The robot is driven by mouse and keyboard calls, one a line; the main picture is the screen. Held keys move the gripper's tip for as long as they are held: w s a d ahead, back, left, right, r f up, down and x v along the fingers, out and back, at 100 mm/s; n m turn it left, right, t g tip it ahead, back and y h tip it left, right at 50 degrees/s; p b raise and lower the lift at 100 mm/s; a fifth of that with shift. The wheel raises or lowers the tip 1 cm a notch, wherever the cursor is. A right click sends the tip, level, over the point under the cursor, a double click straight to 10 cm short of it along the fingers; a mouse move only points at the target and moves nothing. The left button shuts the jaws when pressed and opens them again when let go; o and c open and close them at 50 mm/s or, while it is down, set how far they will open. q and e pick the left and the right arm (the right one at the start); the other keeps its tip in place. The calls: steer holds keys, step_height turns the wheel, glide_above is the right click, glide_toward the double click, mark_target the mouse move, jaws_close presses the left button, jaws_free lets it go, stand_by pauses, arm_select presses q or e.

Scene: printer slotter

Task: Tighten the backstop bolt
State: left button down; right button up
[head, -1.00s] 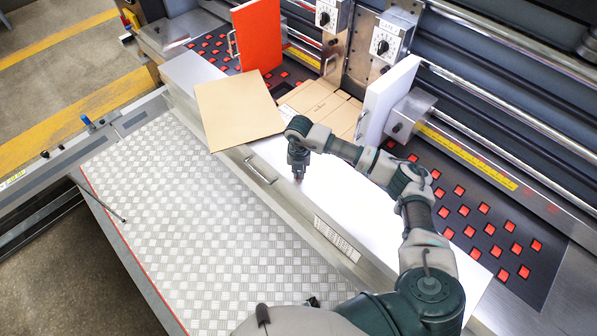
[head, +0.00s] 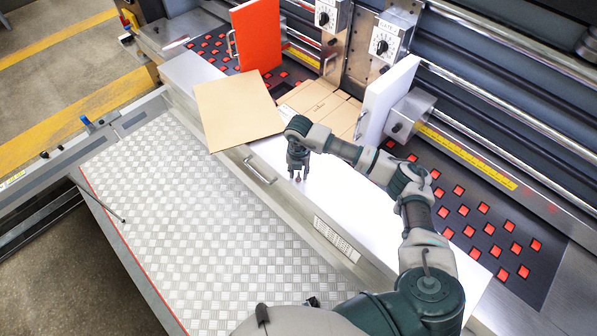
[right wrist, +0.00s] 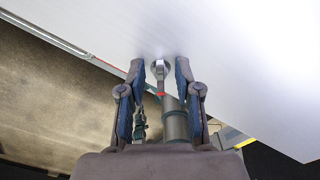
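My right gripper (head: 298,175) hangs over the white table surface (head: 330,205), just right of the cardboard sheet. Its two fingers are apart, and the right wrist view shows them spread too (right wrist: 166,75). A small metal ring-shaped piece (right wrist: 160,68) with a red mark shows between the fingers in that view; I cannot tell whether it is held or what it is. The white upright panel (head: 388,98) stands behind my right forearm, beside a metal block (head: 412,112) with a small dark knob. I cannot tell which part is the backstop bolt. My left gripper is out of view.
A brown cardboard sheet (head: 238,108) lies on the white table, with more cardboard (head: 322,105) behind it. An orange panel (head: 257,36) stands at the back. Two dial boxes (head: 390,42) hang above. Red-dotted dark beds lie behind. The checkered metal platform (head: 190,210) in front is clear.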

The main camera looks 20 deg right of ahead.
mark_target(299, 174)
steer(key=shift+r, duration=0.25)
step_height(299, 174, up, 11)
steer(key=shift+r, duration=0.2)
steer(key=shift+f, duration=0.1)
stand_by(0.5)
